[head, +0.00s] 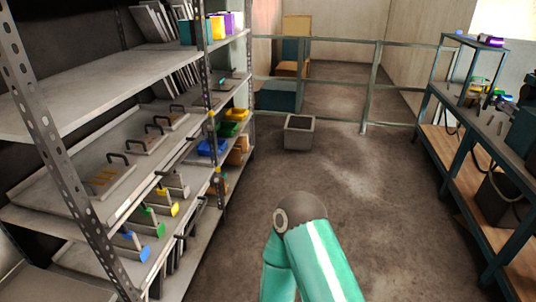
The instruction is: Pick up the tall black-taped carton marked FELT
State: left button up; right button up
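I cannot make out a tall black-taped carton marked FELT in the head view. Some tan carton-like shapes (296,47) stand at the back behind the railing, but no tape or lettering can be read on them. Small brown boxes (238,150) sit on the lower far end of the left shelving, also without readable marks. A green link of one of my arms rises at the bottom centre. Neither of my grippers is in view.
Metal shelving (60,92) with handled plates and coloured bins lines the left. A grey open bin (299,133) stands on the floor before a metal railing (350,43). A workbench (470,165) lines the right. The floor between is clear.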

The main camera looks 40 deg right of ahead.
aim_at(236, 156)
jog(key=u, duration=0.65)
jog(key=i, duration=0.2)
jog(key=z, duration=3.05)
jog(key=i, duration=4.55)
jog(key=z, duration=0.25)
jog(key=i, duration=0.4)
jog(key=u, duration=2.25)
